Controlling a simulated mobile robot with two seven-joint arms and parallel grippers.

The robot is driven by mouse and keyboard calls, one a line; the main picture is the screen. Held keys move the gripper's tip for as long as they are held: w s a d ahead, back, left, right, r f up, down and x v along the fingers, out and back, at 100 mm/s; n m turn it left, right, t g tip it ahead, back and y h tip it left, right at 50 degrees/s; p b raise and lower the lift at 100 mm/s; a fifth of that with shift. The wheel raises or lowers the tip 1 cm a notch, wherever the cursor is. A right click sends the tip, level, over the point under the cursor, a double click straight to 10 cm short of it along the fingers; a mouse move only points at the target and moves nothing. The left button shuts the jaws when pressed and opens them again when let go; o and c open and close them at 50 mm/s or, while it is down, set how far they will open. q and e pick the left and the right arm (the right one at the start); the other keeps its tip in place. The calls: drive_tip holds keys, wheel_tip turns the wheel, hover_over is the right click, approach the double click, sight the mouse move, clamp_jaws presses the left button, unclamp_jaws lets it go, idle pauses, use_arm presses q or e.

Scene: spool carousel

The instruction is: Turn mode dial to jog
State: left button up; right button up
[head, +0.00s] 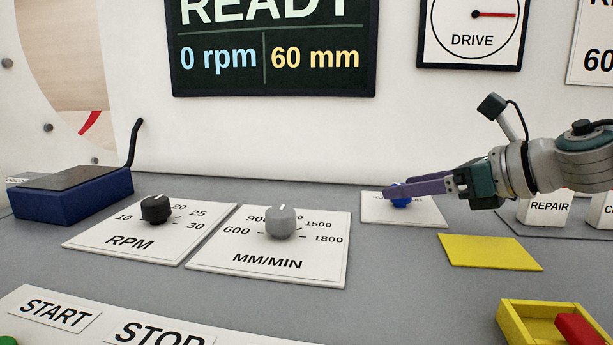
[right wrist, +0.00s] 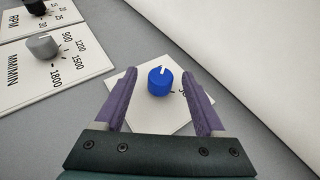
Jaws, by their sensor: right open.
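The mode dial is a blue knob (head: 401,202) with a white pointer mark on a white plate (head: 425,212) at the right of the panel. Its lettering is mostly hidden by my fingers. In the right wrist view the blue knob (right wrist: 160,82) shows between and slightly beyond my fingertips, its mark pointing away from the gripper. My right gripper (head: 390,193) is open, its purple fingers reaching in from the right. In the right wrist view my right gripper (right wrist: 160,85) has one finger on each side of the knob, with gaps visible. My left gripper is not in view.
The grey MM/MIN knob (head: 280,222) and black RPM knob (head: 156,209) stand to the left. A yellow pad (head: 490,252), a yellow tray (head: 511,318) and a REPAIR block (head: 546,211) lie on the right. A wall screen (head: 270,88) reads READY.

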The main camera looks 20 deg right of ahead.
drive_tip(key=shift+x, duration=1.15)
drive_tip(key=shift+d, duration=0.1)
drive_tip(key=shift+c, duration=0.3)
clamp_jaws()
